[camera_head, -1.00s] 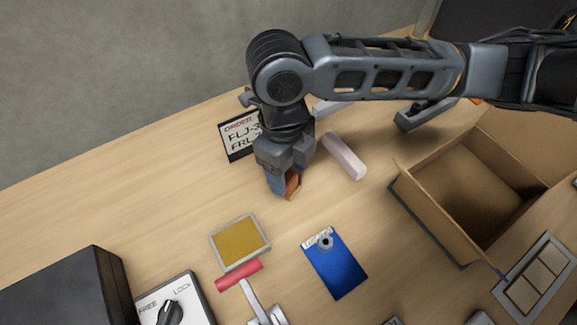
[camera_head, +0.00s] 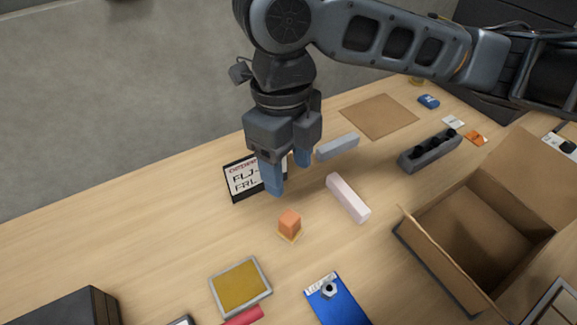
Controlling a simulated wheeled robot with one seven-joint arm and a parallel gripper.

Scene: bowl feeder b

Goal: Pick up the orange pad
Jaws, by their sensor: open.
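A flat orange pad (camera_head: 475,138) lies on the table at the back right, just beyond the dark grey holder. My gripper (camera_head: 288,178) points down above the table, behind and above the orange block in the picture. Its two blue fingers are apart, with nothing held between them. The flat orange pad is far to the right of the gripper and apart from it.
An order sign (camera_head: 242,180) stands behind the fingers. A pinkish bar (camera_head: 348,198) and a grey bar (camera_head: 338,146) lie to the right. The dark grey holder (camera_head: 430,152) and an open cardboard box (camera_head: 430,245) are further right. The left table area is clear.

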